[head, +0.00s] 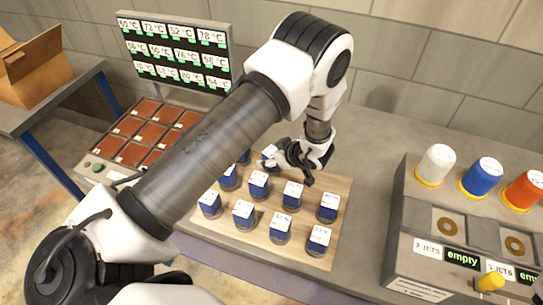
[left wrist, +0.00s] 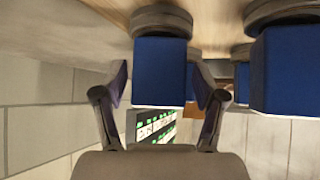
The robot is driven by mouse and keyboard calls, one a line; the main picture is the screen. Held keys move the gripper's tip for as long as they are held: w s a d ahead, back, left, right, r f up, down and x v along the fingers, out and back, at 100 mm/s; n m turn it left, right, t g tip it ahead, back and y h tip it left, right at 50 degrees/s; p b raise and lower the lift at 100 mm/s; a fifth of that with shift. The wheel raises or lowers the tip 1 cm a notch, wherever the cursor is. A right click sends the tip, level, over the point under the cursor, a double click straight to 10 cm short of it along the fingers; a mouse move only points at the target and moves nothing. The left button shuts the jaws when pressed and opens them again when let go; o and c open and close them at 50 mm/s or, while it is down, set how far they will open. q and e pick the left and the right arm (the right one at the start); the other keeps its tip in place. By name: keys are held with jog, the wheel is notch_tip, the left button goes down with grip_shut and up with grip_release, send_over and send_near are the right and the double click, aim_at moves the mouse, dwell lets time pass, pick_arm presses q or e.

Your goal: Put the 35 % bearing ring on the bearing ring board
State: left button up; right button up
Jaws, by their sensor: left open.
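Several blue blocks with white top labels, such as the front one (head: 319,240), stand upright in rows on a light wooden board (head: 338,185). Each sits on a dark round base. The labels are too small to read surely, so I cannot tell which is 35 %. My left gripper (head: 290,158) is open at the back of the rows, beside a labelled block (head: 269,151) that it partly hides. In the left wrist view, which looks upside down, a blue block (left wrist: 160,70) shows between the open fingers, with no clear grip on it. My right gripper is out of view.
A tray of red-brown tiles (head: 130,127) and a temperature screen (head: 178,50) stand at the left. A grey console (head: 408,225) with white, blue and red cylinders stands at the right. Other blocks stand close around the gripper. The table behind the board is clear.

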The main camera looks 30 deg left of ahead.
pick_arm(q)
jog(key=shift+r, duration=0.3)
jog(key=p+v, duration=0.6)
jog(key=v, duration=0.5)
jog(key=shift+d+p, duration=0.3)
jog(key=shift+d, duration=0.05)
jog(key=shift+s+r, duration=0.1)
